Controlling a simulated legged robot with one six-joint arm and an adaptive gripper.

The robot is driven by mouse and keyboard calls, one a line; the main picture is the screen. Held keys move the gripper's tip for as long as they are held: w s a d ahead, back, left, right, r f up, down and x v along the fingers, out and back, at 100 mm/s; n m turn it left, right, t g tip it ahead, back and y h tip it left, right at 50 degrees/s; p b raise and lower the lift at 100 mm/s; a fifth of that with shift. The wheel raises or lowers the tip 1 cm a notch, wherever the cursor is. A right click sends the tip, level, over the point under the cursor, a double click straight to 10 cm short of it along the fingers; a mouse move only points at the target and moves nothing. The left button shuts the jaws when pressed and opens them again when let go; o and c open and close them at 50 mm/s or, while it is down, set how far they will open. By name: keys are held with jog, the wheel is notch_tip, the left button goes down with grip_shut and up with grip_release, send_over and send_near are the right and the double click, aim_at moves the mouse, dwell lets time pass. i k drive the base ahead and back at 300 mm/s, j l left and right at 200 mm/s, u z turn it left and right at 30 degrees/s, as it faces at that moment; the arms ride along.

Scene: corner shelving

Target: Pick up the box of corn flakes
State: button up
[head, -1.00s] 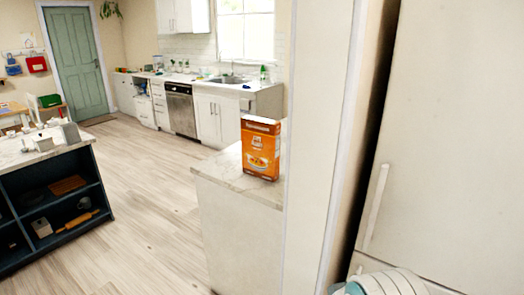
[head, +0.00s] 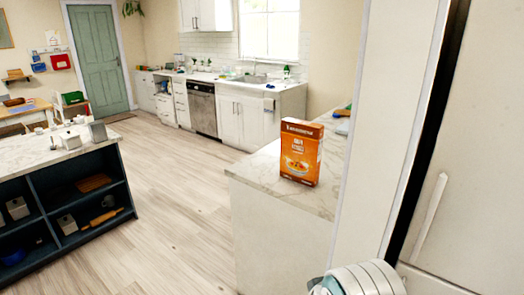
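The box of corn flakes (head: 300,152) is orange and stands upright near the end of a marble-topped counter (head: 262,172), right of the middle in the head view. Its front, with a picture of a bowl, faces me. Nothing touches it but the counter. At the bottom right a rounded white and teal part of my arm shows, well apart from the box. My gripper's fingers are not in view.
A white wall panel (head: 385,130) and a fridge (head: 465,150) stand close on the right. A dark island shelf (head: 75,205) is at the left. The wooden floor (head: 175,210) between island and counter is clear. A sink counter (head: 240,85) runs along the back.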

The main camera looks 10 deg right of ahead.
aim_at(301, 142)
jog(key=i+j+u, duration=0.75)
jog(key=i+u, duration=0.35)
jog(key=i+j+z, duration=0.25)
jog(key=i, duration=0.25)
jog(key=i+j+z, duration=0.25)
jog(key=i, duration=0.2)
jog(key=i+z, duration=0.15)
jog(key=z, duration=0.25)
jog(key=i+z, duration=0.15)
jog(key=z, duration=0.25)
jog(key=i+j+z, duration=0.1)
jog(key=z, duration=0.3)
jog(key=i+j+z, duration=0.15)
jog(key=z, duration=0.25)
jog(key=i+z, duration=0.15)
jog(key=z, duration=0.25)
jog(key=i+j+z, duration=0.15)
jog(key=z, duration=0.25)
jog(key=i+j+z, duration=0.15)
jog(key=z, duration=0.25)
jog(key=i+j+z, duration=0.1)
jog(key=z, duration=0.3)
jog(key=k+j, duration=0.05)
jog(key=j, duration=0.05)
